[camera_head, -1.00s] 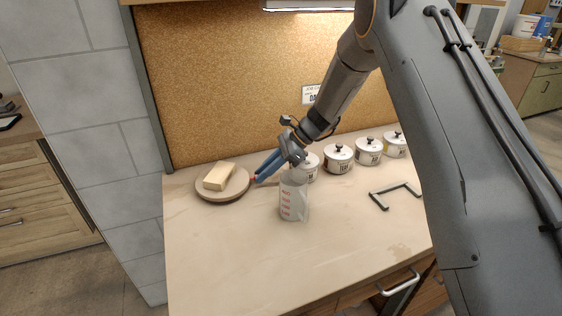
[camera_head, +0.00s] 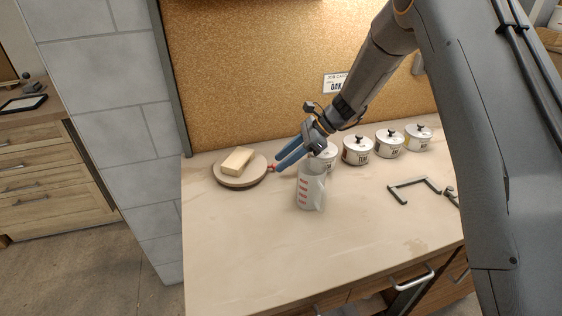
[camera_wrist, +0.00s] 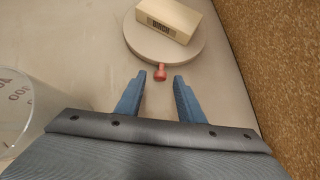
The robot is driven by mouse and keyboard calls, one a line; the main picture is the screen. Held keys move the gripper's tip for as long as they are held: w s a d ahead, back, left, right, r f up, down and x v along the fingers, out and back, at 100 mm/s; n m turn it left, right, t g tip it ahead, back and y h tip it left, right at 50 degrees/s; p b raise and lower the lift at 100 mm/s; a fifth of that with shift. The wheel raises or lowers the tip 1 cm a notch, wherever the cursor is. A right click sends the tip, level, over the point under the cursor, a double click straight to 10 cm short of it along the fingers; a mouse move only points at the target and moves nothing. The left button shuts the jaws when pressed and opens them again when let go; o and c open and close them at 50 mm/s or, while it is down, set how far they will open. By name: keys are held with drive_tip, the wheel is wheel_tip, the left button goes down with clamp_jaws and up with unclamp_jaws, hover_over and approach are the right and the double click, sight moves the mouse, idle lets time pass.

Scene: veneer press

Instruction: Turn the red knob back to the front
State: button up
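The red knob (camera_wrist: 161,73) sticks out from the rim of a round turntable disc (camera_wrist: 143,46) in the wrist view. In the head view the red knob (camera_head: 273,168) is at the disc's right side. A pale wooden block (camera_wrist: 170,17) with a dark printed label lies on the disc (camera_head: 221,181); the block (camera_head: 238,161) shows there too. My gripper (camera_wrist: 160,79) is open, its two blue fingers apart, with the knob just beyond the tips and in line with the gap. In the head view my gripper (camera_head: 274,163) points left, low over the bench.
A clear measuring jug (camera_head: 311,190) with red marks stands close below my gripper. Several white lidded pots (camera_head: 357,150) line the back, before a cork board (camera_head: 240,75). A dark bracket (camera_head: 413,187) lies to the right. The bench front is clear.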

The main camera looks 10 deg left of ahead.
drive_tip(key=b+v, duration=0.2)
drive_tip(key=v, duration=0.4)
drive_tip(key=shift+d+r, duration=0.25)
